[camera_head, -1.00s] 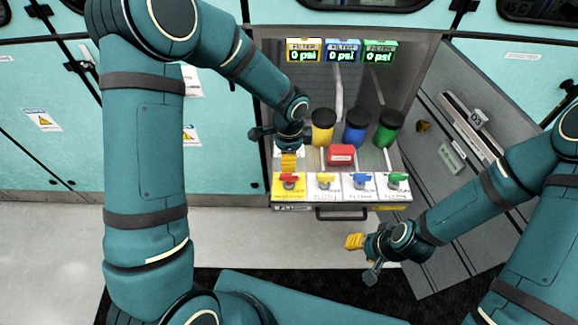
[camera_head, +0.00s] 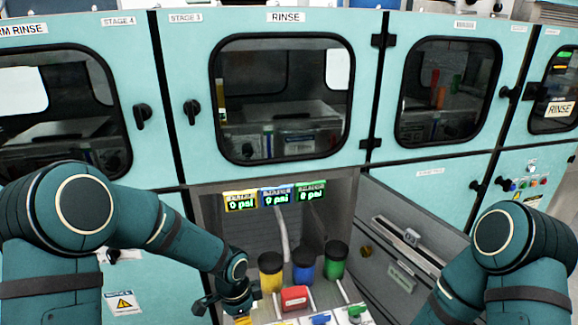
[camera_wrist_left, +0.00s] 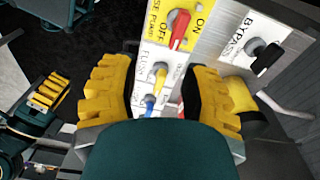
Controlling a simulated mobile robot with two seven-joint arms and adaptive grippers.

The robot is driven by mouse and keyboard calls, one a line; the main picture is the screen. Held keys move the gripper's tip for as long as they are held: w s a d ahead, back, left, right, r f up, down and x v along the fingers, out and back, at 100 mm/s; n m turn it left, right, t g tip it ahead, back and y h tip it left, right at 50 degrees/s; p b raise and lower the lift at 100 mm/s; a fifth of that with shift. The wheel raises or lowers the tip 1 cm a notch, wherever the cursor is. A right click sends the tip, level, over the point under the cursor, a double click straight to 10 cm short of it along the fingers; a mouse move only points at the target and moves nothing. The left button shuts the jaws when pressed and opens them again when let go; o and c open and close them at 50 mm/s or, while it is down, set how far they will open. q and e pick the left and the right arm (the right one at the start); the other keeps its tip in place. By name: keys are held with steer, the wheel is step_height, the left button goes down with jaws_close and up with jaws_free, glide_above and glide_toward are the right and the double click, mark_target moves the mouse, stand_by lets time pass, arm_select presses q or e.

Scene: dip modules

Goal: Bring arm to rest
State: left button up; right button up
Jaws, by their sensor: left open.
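My left gripper (camera_head: 243,318) is at the bottom edge of the head view, in front of the open bay and left of the canisters; only part of it shows there. In the left wrist view its two yellow fingers (camera_wrist_left: 158,88) are spread apart with nothing held between them. A red valve handle (camera_wrist_left: 180,30) by the OFF and ON marks and a yellow valve handle (camera_wrist_left: 159,74) lie beyond the fingertips. My right gripper is below the head view's edge; its yellow finger pad (camera_wrist_left: 48,92) shows at the left of the left wrist view, but its opening is unclear.
The open bay holds a yellow canister (camera_head: 270,273), a blue canister (camera_head: 303,266), a green canister (camera_head: 335,262) and a red box (camera_head: 294,298). Three displays (camera_head: 274,196) read 0 psi. A black bypass handle (camera_wrist_left: 267,58) stands near my left fingers. An open door (camera_head: 405,255) is on the right.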

arm_select(q)
steer(key=s+d+f+n+t+h, duration=0.1)
steer(key=s+d+f+n+h, duration=0.2)
steer(key=s+f+n, duration=0.8)
steer(key=s+n, duration=0.3)
steer(key=n, duration=0.1)
steer(key=shift+f+t, duration=0.2)
steer(key=shift+t, duration=0.2)
